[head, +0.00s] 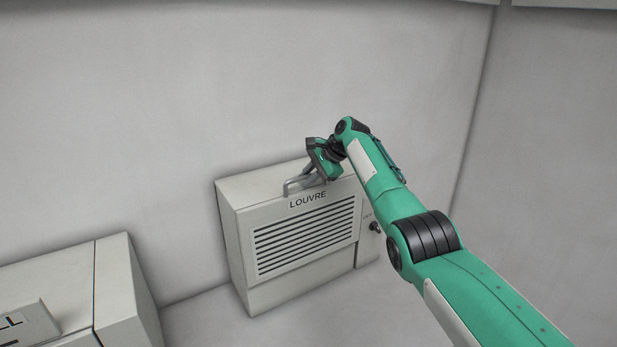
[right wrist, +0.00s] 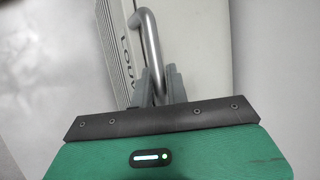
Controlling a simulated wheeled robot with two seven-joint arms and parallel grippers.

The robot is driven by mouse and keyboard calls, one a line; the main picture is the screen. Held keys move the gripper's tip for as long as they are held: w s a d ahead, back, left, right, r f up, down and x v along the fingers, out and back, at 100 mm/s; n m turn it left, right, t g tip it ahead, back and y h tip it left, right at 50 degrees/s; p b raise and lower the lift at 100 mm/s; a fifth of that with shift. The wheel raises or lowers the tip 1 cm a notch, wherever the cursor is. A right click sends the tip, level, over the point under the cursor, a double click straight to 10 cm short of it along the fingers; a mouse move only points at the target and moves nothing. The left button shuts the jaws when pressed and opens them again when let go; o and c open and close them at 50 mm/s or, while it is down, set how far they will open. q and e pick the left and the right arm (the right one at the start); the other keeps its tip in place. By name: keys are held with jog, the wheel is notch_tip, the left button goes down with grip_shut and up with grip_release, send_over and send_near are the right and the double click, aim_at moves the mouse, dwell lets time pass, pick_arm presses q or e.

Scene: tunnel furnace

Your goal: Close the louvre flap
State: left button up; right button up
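The louvre flap (head: 305,238) is a pale slatted panel marked LOUVRE on the front of a grey cabinet (head: 232,240). It looks nearly flush with the cabinet front; any small gap is too fine to tell. A grey bar handle (head: 292,187) stands at its top edge, and the handle also shows in the right wrist view (right wrist: 148,35). My right gripper (head: 318,178) is at the handle's right part. In the right wrist view its two fingers (right wrist: 158,88) lie close on both sides of the bar and appear shut on it. My left gripper is not in view.
A dark knob (head: 375,227) sits on the cabinet's right side panel. Another grey box (head: 118,290) stands at the lower left. Plain walls (head: 250,80) rise behind and at the right. Floor (head: 200,318) shows between the two boxes.

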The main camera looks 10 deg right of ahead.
jog(key=o, duration=0.3)
jog(key=shift+w+a, duration=0.1)
jog(key=shift+w, duration=0.05)
jog(key=shift+w+f, duration=0.1)
jog(key=shift+f, duration=0.05)
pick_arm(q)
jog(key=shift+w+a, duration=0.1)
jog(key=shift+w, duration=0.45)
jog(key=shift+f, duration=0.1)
